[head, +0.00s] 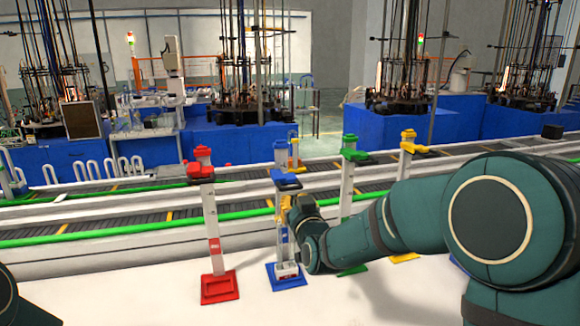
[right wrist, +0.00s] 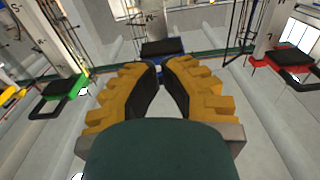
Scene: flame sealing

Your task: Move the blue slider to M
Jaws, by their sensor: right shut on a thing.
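The blue stand has a blue base (head: 288,284) and a thin upright with a blue cap (head: 280,144) at its top. The blue slider (head: 287,183) sits on this upright, some way below the cap. My right gripper (head: 285,212) is shut at the slider, reaching in from the right. In the right wrist view its yellow fingers (right wrist: 159,72) come together in front of a bit of blue and hide most of what they grip. Letter marks on the blue upright cannot be read. My left gripper is out of view.
A red stand (head: 219,287) is close on the left. A green stand (head: 352,154) and a yellow stand (head: 409,147) are on the right, partly behind my right arm. A conveyor (head: 130,212) runs behind. The white table (head: 120,295) is clear at the left.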

